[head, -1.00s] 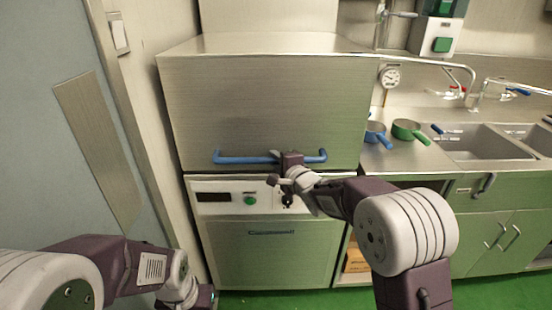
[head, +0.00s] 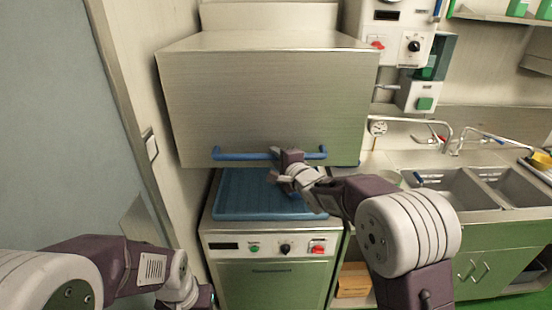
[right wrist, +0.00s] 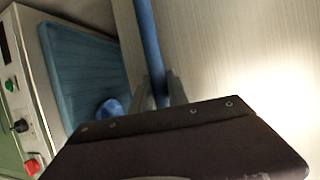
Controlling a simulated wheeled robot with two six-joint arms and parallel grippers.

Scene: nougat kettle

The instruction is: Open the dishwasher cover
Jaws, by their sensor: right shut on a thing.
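The dishwasher cover (head: 265,95) is a large brushed-steel hood, raised above the dishwasher's white front panel (head: 225,247). Its blue bar handle (head: 235,156) runs along the lower front edge. My right gripper (head: 278,155) is shut on the handle, right of its middle. In the right wrist view the blue handle (right wrist: 150,45) runs down between the fingers of the right gripper (right wrist: 160,95). A blue rack (head: 262,193) shows in the gap under the cover. My left arm is at the lower left; its gripper fingers are not clearly visible.
Sinks with taps (head: 455,188) stand to the right. A control box (head: 395,35) and a green-button box (head: 422,97) are on the wall right of the cover. A cardboard box (head: 353,280) sits on a low shelf. A grey door panel is at the left.

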